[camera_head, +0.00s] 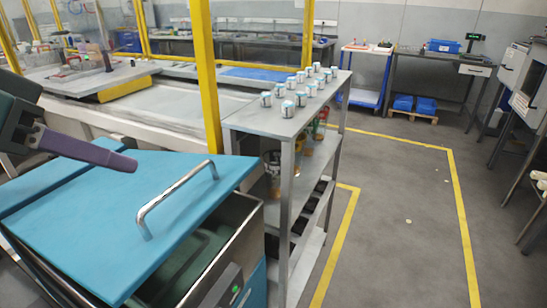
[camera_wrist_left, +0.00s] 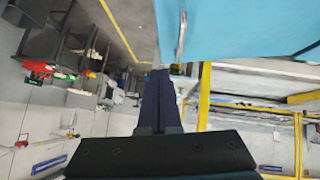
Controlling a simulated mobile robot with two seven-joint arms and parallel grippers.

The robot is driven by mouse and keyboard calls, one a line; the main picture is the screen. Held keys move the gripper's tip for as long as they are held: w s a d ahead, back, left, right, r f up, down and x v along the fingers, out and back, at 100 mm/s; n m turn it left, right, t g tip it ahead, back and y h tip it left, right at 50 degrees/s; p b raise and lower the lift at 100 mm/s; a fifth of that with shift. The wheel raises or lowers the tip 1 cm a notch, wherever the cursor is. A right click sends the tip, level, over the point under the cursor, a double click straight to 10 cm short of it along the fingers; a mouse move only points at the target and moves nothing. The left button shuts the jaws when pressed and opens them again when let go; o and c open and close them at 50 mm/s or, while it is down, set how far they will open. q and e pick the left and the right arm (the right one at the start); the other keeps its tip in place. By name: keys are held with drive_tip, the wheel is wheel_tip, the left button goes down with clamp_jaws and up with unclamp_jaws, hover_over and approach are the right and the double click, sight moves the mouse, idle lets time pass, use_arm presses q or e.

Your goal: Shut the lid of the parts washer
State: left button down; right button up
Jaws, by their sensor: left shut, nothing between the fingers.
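The parts washer's blue lid (camera_head: 110,215) is partly open, tilted above the steel-rimmed tub (camera_head: 240,222). A dark gap shows under its front and right edges. A curved silver handle (camera_head: 175,196) stands on the lid near its front right side. My left gripper (camera_head: 133,165) is shut and empty, its dark fingers over the rear part of the lid, behind the handle; I cannot tell whether they touch it. In the left wrist view the shut fingers (camera_wrist_left: 160,72) point toward the blue lid (camera_wrist_left: 245,30) and the handle (camera_wrist_left: 182,36). My right gripper is not in view.
A grey shelf rack (camera_head: 262,119) with several small white-and-blue containers on top stands just right of the washer. A yellow post (camera_head: 205,75) rises behind it. A small green light (camera_head: 235,289) shows on the washer's front. Open floor (camera_head: 400,220) lies at right.

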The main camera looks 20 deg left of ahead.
use_arm(q)
wheel_tip(320, 180, down, 2)
drive_tip(key=w+b, duration=0.1)
drive_tip(key=b, duration=0.4)
hover_over(203, 209)
drive_tip(key=s+a, duration=0.2)
drive_tip(key=s, duration=0.1)
drive_tip(key=f, duration=0.4)
drive_tip(key=shift+w+d+f, duration=0.15)
drive_tip(key=shift+d+f, duration=0.1)
drive_tip(key=shift+f, duration=0.15)
drive_tip(key=f, duration=0.3)
drive_tip(key=shift+d+f, duration=0.2)
drive_tip(key=shift+d, duration=0.15)
drive_tip(key=shift+f, duration=0.35)
drive_tip(key=shift+f, duration=0.1)
